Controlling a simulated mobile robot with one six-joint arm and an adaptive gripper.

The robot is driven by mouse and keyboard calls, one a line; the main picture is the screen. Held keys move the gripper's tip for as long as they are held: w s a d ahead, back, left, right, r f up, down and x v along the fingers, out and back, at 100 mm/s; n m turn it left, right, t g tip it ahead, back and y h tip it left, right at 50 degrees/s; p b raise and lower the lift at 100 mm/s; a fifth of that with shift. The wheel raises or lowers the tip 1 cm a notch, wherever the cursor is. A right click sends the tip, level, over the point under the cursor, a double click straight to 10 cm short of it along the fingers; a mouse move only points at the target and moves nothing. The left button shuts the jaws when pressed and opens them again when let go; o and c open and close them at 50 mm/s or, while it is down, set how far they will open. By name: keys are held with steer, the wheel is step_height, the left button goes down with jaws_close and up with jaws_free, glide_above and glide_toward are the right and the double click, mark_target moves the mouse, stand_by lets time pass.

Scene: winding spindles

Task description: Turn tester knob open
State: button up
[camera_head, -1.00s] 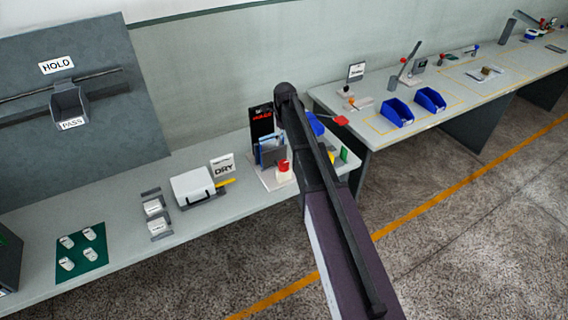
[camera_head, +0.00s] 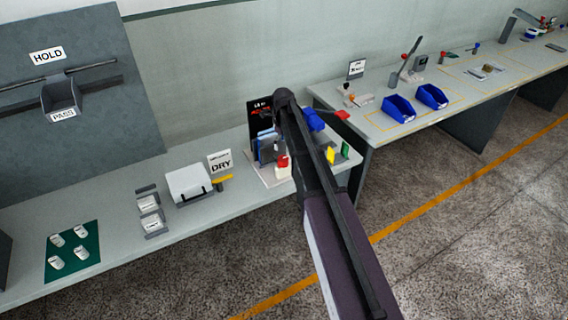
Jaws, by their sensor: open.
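A red knob-like part (camera_head: 283,161) shows on a small unit with a pale base (camera_head: 262,178) on the near bench, just left of my arm. I cannot tell for sure that this is the tester knob, or how far it is turned. My arm (camera_head: 330,205) reaches up from the lower right and ends at a dark joint above this unit. My gripper cannot be made out; the arm hides that area. A dark display panel (camera_head: 261,117) with red and white marks stands behind the unit.
A white box (camera_head: 188,184), a DRY sign (camera_head: 220,162) and a green mat (camera_head: 73,250) with several white pieces lie left on the bench. Blue bins (camera_head: 398,109) sit on the far bench (camera_head: 420,120).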

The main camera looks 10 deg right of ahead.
mark_target(283, 157)
steer(key=shift+f+b, duration=3.95)
steer(key=shift+f, duration=0.35)
steer(key=c, duration=1.1)
steer(key=shift+d, duration=0.2)
steer(key=shift+c, duration=0.2)
steer(key=shift+a, duration=0.15)
